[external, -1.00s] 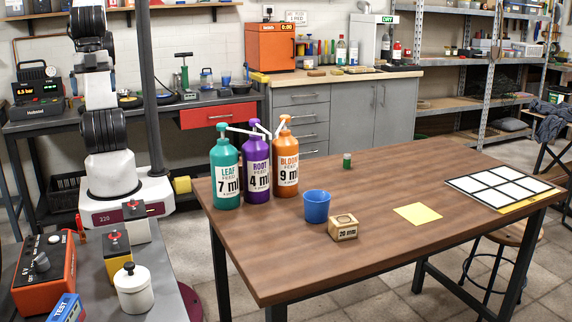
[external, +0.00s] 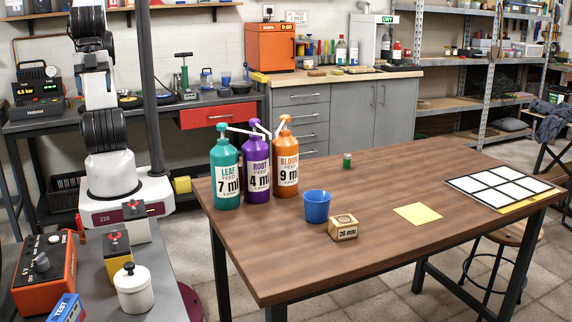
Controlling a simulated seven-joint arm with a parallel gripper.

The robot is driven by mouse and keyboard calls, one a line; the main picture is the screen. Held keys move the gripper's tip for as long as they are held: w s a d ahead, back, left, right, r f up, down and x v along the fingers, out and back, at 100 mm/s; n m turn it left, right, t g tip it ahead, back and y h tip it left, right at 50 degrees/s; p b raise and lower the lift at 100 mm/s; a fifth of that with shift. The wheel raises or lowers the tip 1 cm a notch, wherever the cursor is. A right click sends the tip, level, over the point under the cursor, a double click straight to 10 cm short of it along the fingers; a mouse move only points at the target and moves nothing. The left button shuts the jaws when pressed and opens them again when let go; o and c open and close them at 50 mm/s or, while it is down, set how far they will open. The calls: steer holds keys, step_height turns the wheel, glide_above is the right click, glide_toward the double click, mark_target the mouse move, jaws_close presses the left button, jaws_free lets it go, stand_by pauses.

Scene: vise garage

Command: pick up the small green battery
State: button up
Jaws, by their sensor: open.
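The small green battery (external: 347,161) stands upright on the brown wooden table (external: 400,252), near its far edge. It has a pale top and nothing touches it. To its left is the orange pump bottle (external: 286,165), a short gap away. The blue cup (external: 316,207) and a wooden block marked 20 mm (external: 344,228) are nearer the camera. My gripper is outside the picture; only my arm's base and upright links show at the left.
The teal bottle (external: 225,175) and purple bottle (external: 256,172) stand beside the orange one, with spouts sticking out. A yellow square (external: 418,216) and a white gridded panel (external: 499,186) lie to the right. The table between the battery and the panel is clear.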

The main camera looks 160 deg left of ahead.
steer(key=shift+c, duration=1.1)
